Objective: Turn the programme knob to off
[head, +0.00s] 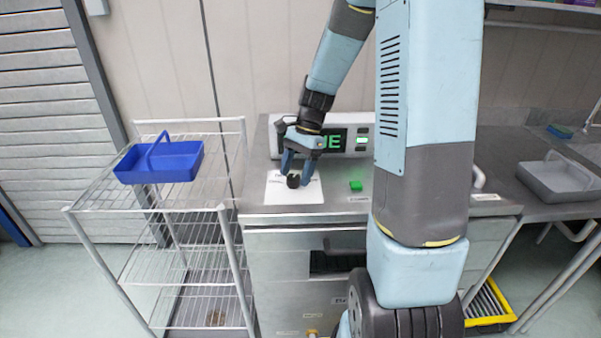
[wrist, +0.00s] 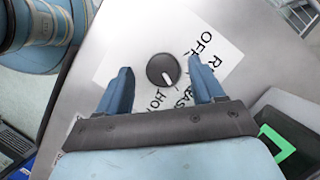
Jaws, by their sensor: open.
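The programme knob (wrist: 162,70) is a round black dial with a white pointer line, on a white label sheet (wrist: 225,62). In the wrist view its pointer aims down and slightly right, towards the partly hidden wash and hot lettering. The "OFF" lettering (wrist: 205,44) is up and right of the knob. In the head view the knob (head: 293,181) stands on the steel top's label sheet (head: 312,194). My gripper (head: 297,174) is open above it. In the wrist view its fingers stand on either side of the knob, with visible gaps.
A display panel (head: 360,139) with green letters stands behind the knob, partly hidden by my arm. A blue caddy (head: 160,162) rests on the wire rack (head: 190,217) at left. A grey tray (head: 563,180) is at right.

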